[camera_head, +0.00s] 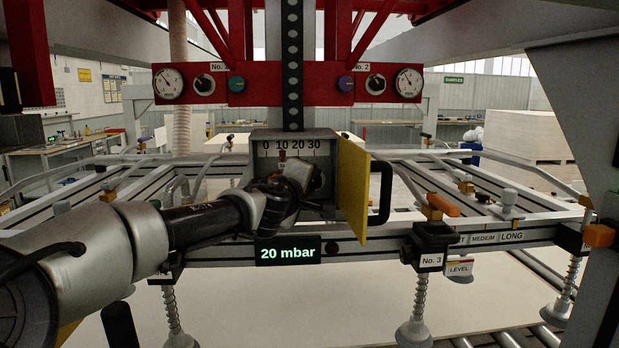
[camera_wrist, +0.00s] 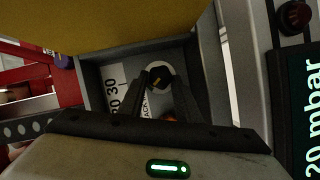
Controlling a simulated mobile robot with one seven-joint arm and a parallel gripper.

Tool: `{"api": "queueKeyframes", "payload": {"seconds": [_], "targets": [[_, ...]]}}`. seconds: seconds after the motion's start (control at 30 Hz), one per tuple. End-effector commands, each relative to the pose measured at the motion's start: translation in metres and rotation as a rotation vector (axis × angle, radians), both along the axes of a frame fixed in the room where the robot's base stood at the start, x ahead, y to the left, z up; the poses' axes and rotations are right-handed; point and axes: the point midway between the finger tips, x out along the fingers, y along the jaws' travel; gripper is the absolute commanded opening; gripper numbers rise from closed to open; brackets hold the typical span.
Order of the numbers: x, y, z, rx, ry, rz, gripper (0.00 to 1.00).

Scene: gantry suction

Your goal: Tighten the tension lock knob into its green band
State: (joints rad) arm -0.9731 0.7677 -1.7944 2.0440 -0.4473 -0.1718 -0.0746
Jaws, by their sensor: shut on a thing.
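The tension lock knob (camera_wrist: 160,74) is small and dark with a yellow mark, on a pale round plate inside an open grey box, in the wrist view. Part of a label reading "ACK" shows beside it. My gripper (camera_wrist: 159,84) has its two dark fingers closed on the sides of the knob. In the head view my gripper (camera_head: 290,190) reaches into the grey box (camera_head: 322,138) and hides the knob. No green band can be made out in either view; fingers cover part of the plate.
A yellow door (camera_head: 354,188) with a black handle (camera_head: 380,193) stands open at the box's right. A scale (camera_head: 290,146) marked 0 to 30 is inside the box. A display (camera_head: 287,250) below reads 20 mbar. A red gauge panel (camera_head: 260,84) is above.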

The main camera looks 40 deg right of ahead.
Motion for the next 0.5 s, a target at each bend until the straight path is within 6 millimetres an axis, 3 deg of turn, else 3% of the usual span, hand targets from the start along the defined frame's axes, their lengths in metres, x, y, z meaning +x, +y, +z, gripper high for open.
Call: {"api": "queueKeyframes", "payload": {"seconds": [0.17, 0.2, 0.3, 0.5], "targets": [[-0.0001, -0.0001, -0.0003, -0.002, -0.001, -0.001, 0.08], [-0.0001, -0.0001, -0.0003, -0.002, -0.001, -0.001, 0.32], [-0.0001, -0.0002, -0.0002, -0.002, -0.002, -0.001, 0.49], [-0.0001, -0.0002, -0.0002, -0.003, -0.001, -0.001, 0.49]]}}
